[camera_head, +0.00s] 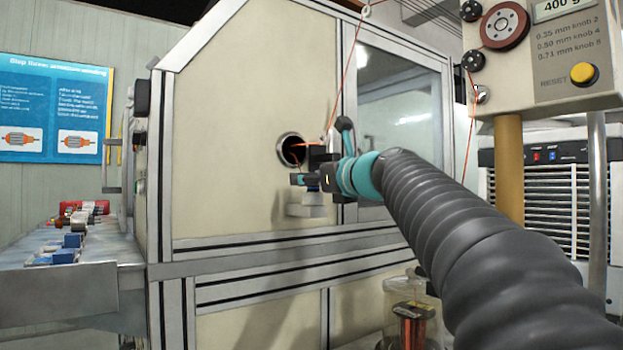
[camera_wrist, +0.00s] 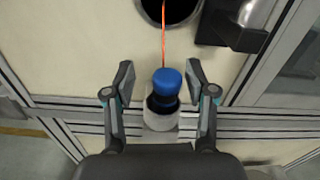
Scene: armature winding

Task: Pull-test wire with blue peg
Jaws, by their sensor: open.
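The blue peg (camera_wrist: 168,82) stands in a pale round holder (camera_wrist: 161,118) in the wrist view. The holder (camera_head: 305,209) shows below my gripper in the head view, on the front of the cream machine. An orange wire (camera_wrist: 164,38) runs from the dark round hole (camera_wrist: 170,8) toward the peg's top; whether it is tied to the peg I cannot tell. My gripper (camera_wrist: 160,72) is open, one finger on each side of the peg, with gaps on both sides. In the head view my gripper (camera_head: 312,180) is in front of the machine, just below the hole (camera_head: 292,150).
A tension unit with a red spool (camera_head: 504,26) and yellow reset button (camera_head: 583,74) stands at upper right, reading 400 g. Red wire (camera_head: 347,62) spans above my arm. A grey shelf (camera_head: 60,288) with parts is at left. A dark block (camera_wrist: 232,22) juts beside the hole.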

